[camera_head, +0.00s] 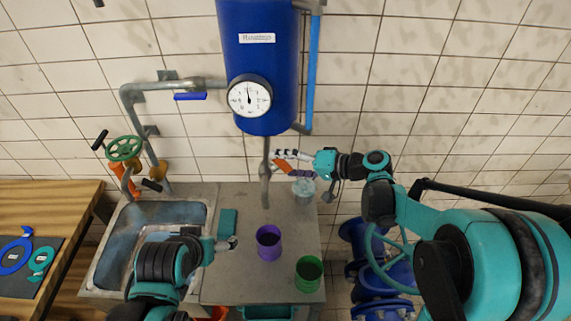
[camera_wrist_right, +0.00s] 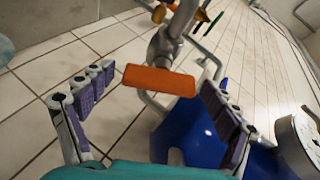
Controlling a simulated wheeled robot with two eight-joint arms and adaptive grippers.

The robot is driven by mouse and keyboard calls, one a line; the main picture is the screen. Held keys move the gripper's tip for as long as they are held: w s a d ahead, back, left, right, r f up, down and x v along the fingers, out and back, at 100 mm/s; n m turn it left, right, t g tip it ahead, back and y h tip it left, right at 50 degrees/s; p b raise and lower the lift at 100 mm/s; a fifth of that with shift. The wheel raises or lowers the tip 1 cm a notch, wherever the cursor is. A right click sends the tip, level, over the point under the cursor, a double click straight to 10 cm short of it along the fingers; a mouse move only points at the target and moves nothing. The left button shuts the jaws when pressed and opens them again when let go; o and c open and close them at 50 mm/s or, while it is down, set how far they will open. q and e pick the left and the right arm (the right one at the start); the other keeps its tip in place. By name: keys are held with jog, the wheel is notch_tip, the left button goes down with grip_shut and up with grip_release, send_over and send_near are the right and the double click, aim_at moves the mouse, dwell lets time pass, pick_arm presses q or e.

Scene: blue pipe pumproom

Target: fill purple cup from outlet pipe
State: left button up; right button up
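The purple cup (camera_head: 268,243) stands upright on the grey counter, below and slightly right of the outlet pipe (camera_head: 265,185) that hangs from the blue tank. The inside of the cup looks dark; I cannot tell whether it holds liquid. My right gripper (camera_head: 290,163) is at the orange valve handle (camera_head: 285,168) beside the pipe. In the right wrist view my right gripper (camera_wrist_right: 157,88) is open, with the orange handle (camera_wrist_right: 158,80) between its spread fingers and gaps on both sides. My left gripper (camera_head: 226,243) is left of the purple cup; its fingers are too small to read.
A green cup (camera_head: 309,273) and a clear glass (camera_head: 303,190) stand on the counter (camera_head: 222,285). A sink (camera_head: 120,240) is at left. The blue tank (camera_head: 265,65) has a gauge (camera_head: 249,97). Blue pipework (camera_head: 375,255) stands at right.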

jog(key=c, duration=0.9)
jog(key=shift+r+m+h+p, duration=0.1)
jog(key=shift+m+h+p, duration=0.25)
jog(key=shift+m, duration=1.05)
jog(key=o, duration=1.1)
jog(key=shift+o, duration=0.2)
jog(key=v, duration=1.2)
